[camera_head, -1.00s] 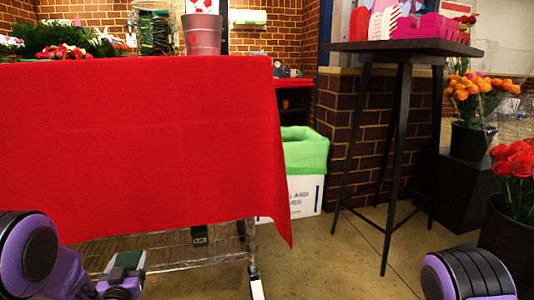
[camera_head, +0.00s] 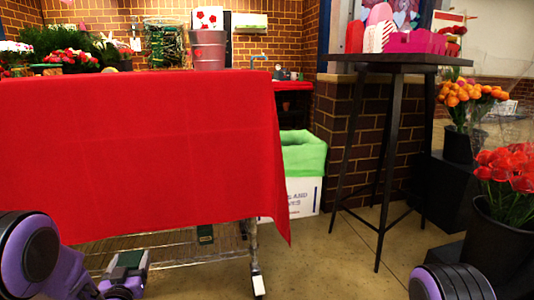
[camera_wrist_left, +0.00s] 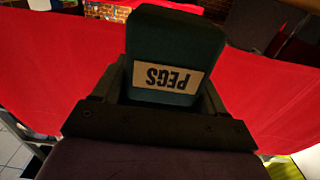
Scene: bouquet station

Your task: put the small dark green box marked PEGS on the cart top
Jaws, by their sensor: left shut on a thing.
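The small dark green box (camera_wrist_left: 175,50) fills the middle of the left wrist view, its pale PEGS label upside down. My left gripper (camera_wrist_left: 160,95) is shut on it. The cart top (camera_head: 140,85) is covered by a red cloth that hangs down the front. My right gripper is out of view; only part of my right arm shows at the lower right.
A pinkish cup (camera_head: 207,50), greenery (camera_head: 62,42) and flowers stand along the back of the cart top; its front strip looks clear. A wire shelf (camera_head: 185,247) is below. A green-lined bin (camera_head: 302,165) and tall black table (camera_head: 395,60) stand to the right.

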